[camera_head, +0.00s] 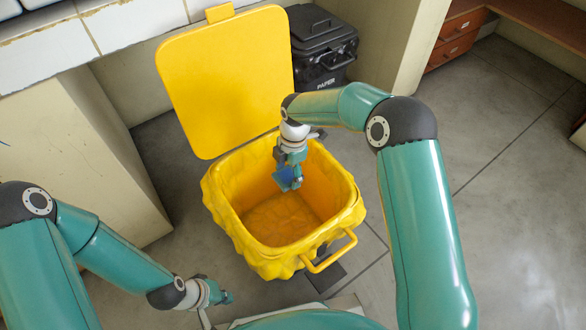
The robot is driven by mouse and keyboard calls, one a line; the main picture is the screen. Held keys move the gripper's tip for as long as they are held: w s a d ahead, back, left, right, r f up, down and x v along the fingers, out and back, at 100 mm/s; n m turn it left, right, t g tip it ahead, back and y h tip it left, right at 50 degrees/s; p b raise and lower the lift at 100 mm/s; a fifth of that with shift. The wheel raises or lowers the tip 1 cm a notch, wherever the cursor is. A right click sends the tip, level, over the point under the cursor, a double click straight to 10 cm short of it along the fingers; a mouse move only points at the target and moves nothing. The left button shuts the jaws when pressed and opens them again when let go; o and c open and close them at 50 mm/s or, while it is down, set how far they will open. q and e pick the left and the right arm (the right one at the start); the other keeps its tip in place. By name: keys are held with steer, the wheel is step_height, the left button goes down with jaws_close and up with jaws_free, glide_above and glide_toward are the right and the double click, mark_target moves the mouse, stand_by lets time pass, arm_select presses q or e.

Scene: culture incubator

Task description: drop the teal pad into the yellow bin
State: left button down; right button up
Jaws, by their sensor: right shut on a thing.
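The yellow bin (213,200) stands on the floor in the middle of the view. Its lid (225,80) is tilted up and open at the back, and the inside looks empty. My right gripper (292,172) points down over the bin's opening, towards its back right. It is shut on the small teal pad (287,181), which appears within the outline of the opening. How high the pad is relative to the rim is hard to tell. My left gripper (226,297) is low at the front left, outside the bin. Its fingers are too small to read.
A black bin marked PAPER (322,50) stands behind the yellow bin on the right. A cream wall block (80,160) is at the left. A wooden desk with drawers (455,38) is at the top right. Grey floor (515,200) is clear on the right.

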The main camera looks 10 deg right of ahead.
steer(key=o, duration=0.9)
steer(key=r, duration=0.4)
steer(key=d+r, duration=0.1)
steer(key=r, duration=0.6)
steer(key=shift+w+d+r, duration=0.15)
steer(key=shift+w+r, duration=0.15)
steer(key=shift+r, duration=0.1)
